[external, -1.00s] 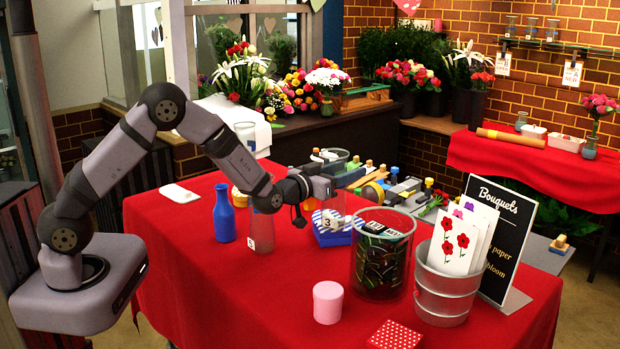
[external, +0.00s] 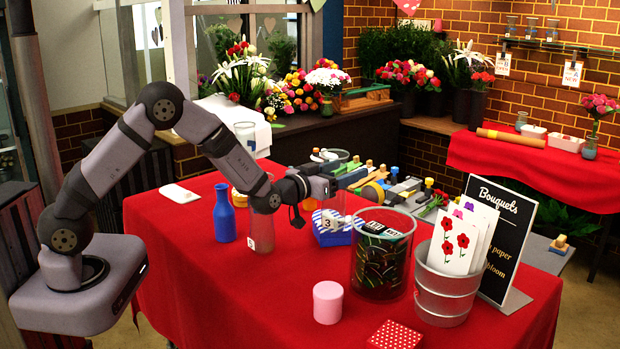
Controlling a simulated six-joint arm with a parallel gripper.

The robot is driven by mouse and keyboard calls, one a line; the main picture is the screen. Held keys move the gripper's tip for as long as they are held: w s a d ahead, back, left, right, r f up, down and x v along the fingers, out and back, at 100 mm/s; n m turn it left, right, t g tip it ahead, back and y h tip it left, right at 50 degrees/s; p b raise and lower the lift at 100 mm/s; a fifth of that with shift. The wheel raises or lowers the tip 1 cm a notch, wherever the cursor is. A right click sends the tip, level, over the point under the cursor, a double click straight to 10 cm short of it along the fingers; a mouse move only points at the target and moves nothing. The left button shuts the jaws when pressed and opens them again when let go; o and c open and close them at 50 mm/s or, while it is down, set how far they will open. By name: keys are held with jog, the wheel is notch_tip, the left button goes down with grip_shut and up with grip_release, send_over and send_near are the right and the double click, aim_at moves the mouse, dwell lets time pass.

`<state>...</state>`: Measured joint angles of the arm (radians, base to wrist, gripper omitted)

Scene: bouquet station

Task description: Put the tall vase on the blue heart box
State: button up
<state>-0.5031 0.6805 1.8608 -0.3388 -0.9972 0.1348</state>
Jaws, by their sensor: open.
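The blue heart box (external: 332,239) is blue with a white patterned lid and lies on the red table. A clear glass vase with a "3" tag (external: 328,223) appears to stand upright on it, its upper part beside my gripper. Another clear vase (external: 263,234), with a small numbered tag low on its side, stands on the table to the left, partly behind my arm. My gripper (external: 326,190) is open at the upper part of the "3" vase. Its fingertips are hard to make out, and I cannot tell whether they touch the glass.
A blue bottle (external: 225,215) stands at the left. A large clear bin of dark items (external: 382,262), a metal bucket of flower cards (external: 444,293) and a pink round box (external: 328,302) stand front right. A red dotted box (external: 395,337) lies at the front edge. The front-left cloth is clear.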

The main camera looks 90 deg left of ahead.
jog(key=b+v, duration=0.3)
jog(key=v, duration=0.8)
jog(key=shift+s+d+b, duration=0.15)
jog(key=shift+d+b, duration=0.05)
jog(key=shift+b, duration=0.2)
